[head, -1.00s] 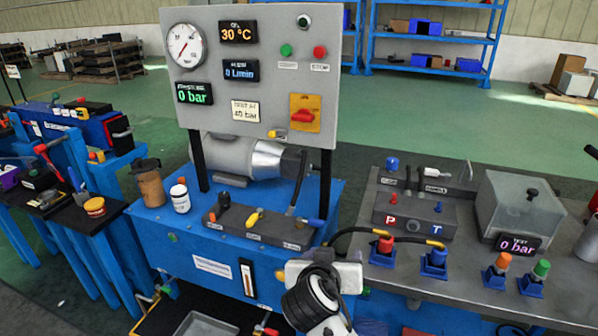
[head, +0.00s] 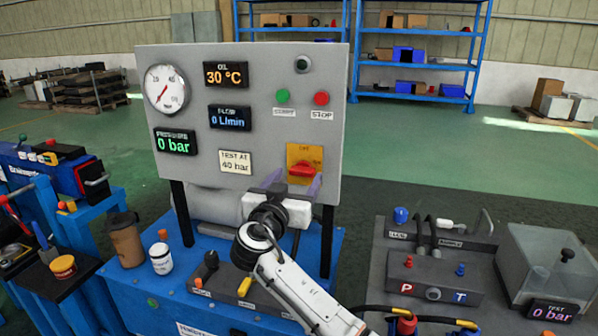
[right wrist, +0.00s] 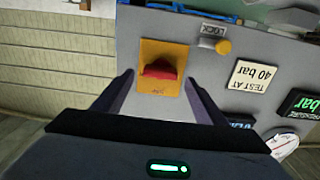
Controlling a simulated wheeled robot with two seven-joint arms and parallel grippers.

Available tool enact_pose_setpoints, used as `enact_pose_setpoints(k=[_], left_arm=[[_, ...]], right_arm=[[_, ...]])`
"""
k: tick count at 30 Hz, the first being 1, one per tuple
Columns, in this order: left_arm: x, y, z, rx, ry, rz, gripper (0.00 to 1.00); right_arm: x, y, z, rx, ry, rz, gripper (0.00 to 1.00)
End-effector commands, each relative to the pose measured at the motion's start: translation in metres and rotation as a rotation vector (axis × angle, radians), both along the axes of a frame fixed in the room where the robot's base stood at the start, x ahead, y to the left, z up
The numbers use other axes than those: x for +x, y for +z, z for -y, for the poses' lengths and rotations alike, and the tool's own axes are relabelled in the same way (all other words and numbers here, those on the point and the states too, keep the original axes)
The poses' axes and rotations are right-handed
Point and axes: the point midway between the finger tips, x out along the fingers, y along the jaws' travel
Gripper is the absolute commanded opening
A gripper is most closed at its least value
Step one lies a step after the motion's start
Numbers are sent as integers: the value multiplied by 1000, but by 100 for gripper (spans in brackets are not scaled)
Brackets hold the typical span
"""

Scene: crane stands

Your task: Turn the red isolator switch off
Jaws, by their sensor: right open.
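The red isolator switch (head: 303,169) sits on a yellow plate (head: 292,153) at the lower right of the grey panel (head: 240,70). Its handle lies roughly horizontal. In the right wrist view the switch (right wrist: 161,70) appears upside down on its yellow plate (right wrist: 150,48). My right gripper (head: 293,182) is open just in front of and below the switch. In the right wrist view its fingers (right wrist: 160,84) stand apart on either side of the switch's line, with nothing between them and not touching it. My left gripper is out of view.
Green start (head: 282,96) and red stop (head: 321,98) buttons sit above the switch. A yellow lock knob (right wrist: 223,46) is beside the plate. A brown cup (head: 126,240) and white jar (head: 161,258) stand on the blue bench. A grey valve block (head: 434,278) is at right.

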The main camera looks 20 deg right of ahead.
Motion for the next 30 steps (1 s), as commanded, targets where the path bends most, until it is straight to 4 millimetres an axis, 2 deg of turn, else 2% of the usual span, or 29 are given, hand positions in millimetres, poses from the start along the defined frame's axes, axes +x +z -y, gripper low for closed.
enact_pose_setpoints(k=[6,16,24,30], left_arm=[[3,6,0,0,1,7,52],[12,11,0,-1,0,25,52],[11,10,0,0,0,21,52],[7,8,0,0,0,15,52]], right_arm=[[18,0,13,-2,-1,-1,66],[21,0,14,1,0,1,66],[21,0,14,1,0,-1,24],[21,-1,14,-10,0,-8,24]])
